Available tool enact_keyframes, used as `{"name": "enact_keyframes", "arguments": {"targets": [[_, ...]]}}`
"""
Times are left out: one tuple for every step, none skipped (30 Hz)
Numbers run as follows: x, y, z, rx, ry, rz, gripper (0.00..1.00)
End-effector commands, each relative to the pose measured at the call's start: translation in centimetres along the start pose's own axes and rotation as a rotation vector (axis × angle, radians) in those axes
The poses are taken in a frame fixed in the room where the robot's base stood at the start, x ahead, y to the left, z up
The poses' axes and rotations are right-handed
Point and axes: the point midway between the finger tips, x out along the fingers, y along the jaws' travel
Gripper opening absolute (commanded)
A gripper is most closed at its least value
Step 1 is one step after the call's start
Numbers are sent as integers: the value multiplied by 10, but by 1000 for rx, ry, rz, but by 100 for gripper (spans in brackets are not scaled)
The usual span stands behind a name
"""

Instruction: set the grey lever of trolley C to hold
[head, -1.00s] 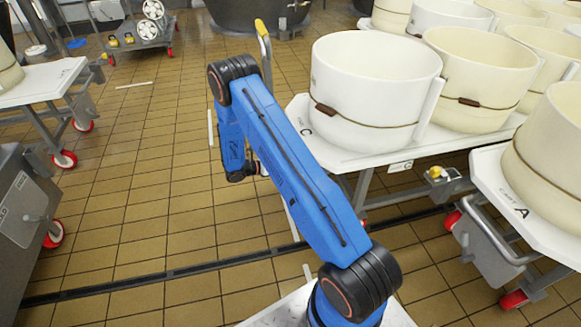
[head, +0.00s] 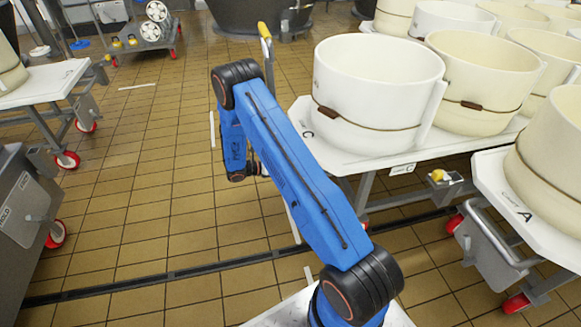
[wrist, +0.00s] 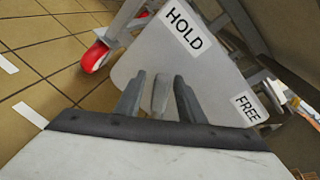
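Trolley C (head: 350,161) stands right of my arm in the head view, with a white top and a C label. In the wrist view a pale grey plate (wrist: 150,55) carries the words HOLD, at upper right, and FREE, at lower right. The grey lever (wrist: 160,96) is a short bar in front of this plate. My gripper (wrist: 157,88) is open, with one finger on each side of the lever. Narrow gaps show between lever and fingers; I cannot tell which word the lever points to. In the head view my arm hides the lever.
White and cream vats (head: 375,95) stand on trolley C. Trolley A (head: 495,175) is close on the right. A red wheel (wrist: 95,57) shows left of the plate in the wrist view. Tiled floor (head: 140,190) is free left of my arm.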

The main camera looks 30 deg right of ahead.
Motion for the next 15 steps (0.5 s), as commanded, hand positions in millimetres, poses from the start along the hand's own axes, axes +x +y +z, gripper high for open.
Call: {"name": "enact_keyframes", "arguments": {"targets": [[0, 0, 0, 0, 0, -1, 36], [0, 0, 0, 0, 0, -1, 36], [0, 0, 0, 0, 0, -1, 36], [0, 0, 0, 0, 0, -1, 36], [0, -1, 0, 0, 0, -1, 36], [-1, -1, 0, 0, 0, -2, 36], [-2, -1, 0, 0, 0, -2, 36], [-3, -1, 0, 0, 0, -2, 36], [-6, -1, 0, 1, 0, -2, 36], [-9, 0, 0, 1, 0, -2, 36], [-13, 0, 0, 1, -1, -1, 36], [-19, 0, 0, 1, -1, 0, 36], [-24, 0, 0, 1, -2, 1, 36], [-30, 0, 0, 0, -1, 1, 36], [-37, 0, 0, 0, -1, 1, 36]]}}
